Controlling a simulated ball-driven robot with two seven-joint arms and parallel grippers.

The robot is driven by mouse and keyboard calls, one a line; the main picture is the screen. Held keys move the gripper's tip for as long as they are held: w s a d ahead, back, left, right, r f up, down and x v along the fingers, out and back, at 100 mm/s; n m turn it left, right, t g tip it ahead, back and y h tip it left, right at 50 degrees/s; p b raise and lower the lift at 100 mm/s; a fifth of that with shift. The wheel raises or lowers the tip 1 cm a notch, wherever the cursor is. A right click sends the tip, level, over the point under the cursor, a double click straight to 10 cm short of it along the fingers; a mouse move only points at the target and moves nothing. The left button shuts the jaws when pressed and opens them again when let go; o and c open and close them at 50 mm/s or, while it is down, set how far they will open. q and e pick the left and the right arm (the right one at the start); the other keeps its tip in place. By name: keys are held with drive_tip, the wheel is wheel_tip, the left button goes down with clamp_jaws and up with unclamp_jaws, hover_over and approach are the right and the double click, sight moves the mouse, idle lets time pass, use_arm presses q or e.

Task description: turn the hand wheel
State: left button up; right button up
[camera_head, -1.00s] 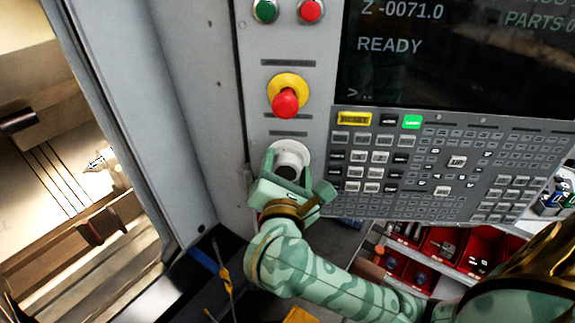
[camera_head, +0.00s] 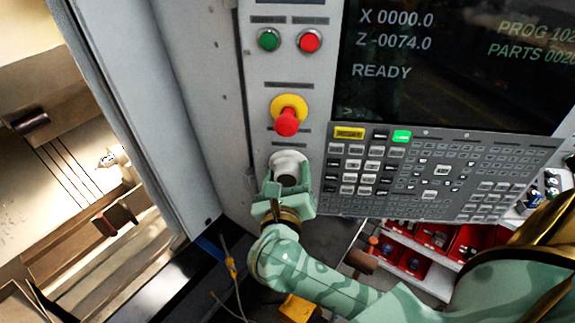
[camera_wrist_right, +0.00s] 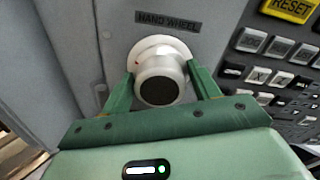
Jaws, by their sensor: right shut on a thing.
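The hand wheel (camera_head: 287,168) is a white-grey round knob on the grey control panel, below the red and yellow stop button. In the right wrist view the hand wheel (camera_wrist_right: 160,76) shows its dark end face under a label reading HAND WHEEL. My right gripper (camera_head: 286,185) reaches up from below and is shut on the hand wheel. In the right wrist view the green fingers of the right gripper (camera_wrist_right: 162,90) lie on either side of the knob. The screen (camera_head: 450,65) reads X 0000.0, Z -0074.0 and READY. My left gripper is not in view.
The red and yellow stop button (camera_head: 287,118) sits just above the hand wheel. A keypad (camera_head: 430,175) lies close on its right. The machine's open chamber (camera_head: 75,170) is at the left. Red bins (camera_head: 470,240) stand below right.

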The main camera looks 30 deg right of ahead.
drive_tip(key=n+p, duration=0.2)
drive_tip(key=n, duration=0.1)
drive_tip(key=shift+p, duration=0.35)
drive_tip(key=shift+f+n+p, duration=0.1)
drive_tip(key=shift+n+p, duration=0.45)
drive_tip(key=shift+n, duration=0.05)
drive_tip(key=o, duration=0.7)
drive_tip(key=shift+w, duration=0.1)
